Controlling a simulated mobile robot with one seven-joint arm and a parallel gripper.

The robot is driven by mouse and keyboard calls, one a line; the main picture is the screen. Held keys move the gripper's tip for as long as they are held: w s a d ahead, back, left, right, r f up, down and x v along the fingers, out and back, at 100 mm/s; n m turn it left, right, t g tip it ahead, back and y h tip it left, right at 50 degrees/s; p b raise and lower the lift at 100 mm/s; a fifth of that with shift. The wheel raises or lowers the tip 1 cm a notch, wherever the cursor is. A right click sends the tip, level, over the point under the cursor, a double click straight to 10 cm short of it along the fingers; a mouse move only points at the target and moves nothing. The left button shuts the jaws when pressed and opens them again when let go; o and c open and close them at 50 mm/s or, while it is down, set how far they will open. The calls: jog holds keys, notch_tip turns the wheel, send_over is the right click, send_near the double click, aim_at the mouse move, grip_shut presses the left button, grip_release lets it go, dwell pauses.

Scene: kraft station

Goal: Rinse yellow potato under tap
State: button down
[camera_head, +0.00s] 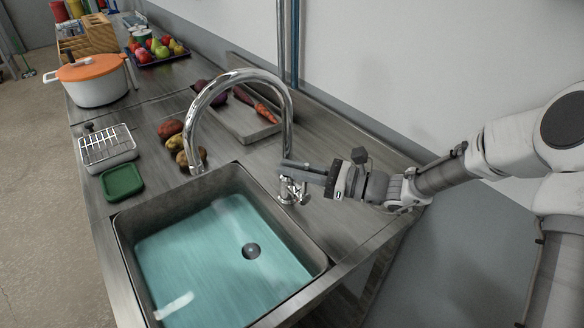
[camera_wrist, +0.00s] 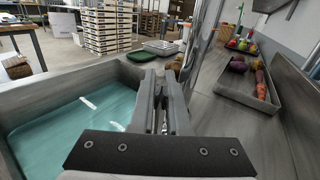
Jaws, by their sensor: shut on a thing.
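The yellow potato (camera_head: 189,159) lies on the counter behind the sink, left of the tap (camera_head: 289,130), partly behind the spout's end. A potato (camera_wrist: 174,63) shows beyond my fingers in the wrist view; I cannot tell which. My gripper (camera_head: 285,166) is at the tap's base, its fingers pointing left. In the wrist view my gripper (camera_wrist: 161,82) is shut on a thin metal part, apparently the tap handle (camera_wrist: 163,118), mostly hidden by the fingers. The sink (camera_head: 120,225) has a teal basin with a dark drain. I see no clear water stream from the spout.
Two darker potatoes (camera_head: 171,135) lie by the yellow one. A tray (camera_head: 238,128) of carrots and dark roots lies behind the tap. An orange-lidded pot (camera_head: 96,82) stands farther back. The wall is at right.

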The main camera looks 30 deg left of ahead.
jog(key=shift+s+a+f+n+h, duration=0.25)
jog(key=shift+s+n+h, duration=0.2)
jog(key=shift+n, duration=0.15)
jog(key=c, duration=1.2)
grip_release()
jog(key=shift+o, duration=0.2)
jog(key=shift+d+r, duration=0.1)
jog(key=shift+d, duration=0.05)
jog(key=w+d+r, duration=0.1)
jog(key=d, duration=1.6)
jog(key=shift+w+p, duration=0.4)
jog(key=shift+r, duration=0.15)
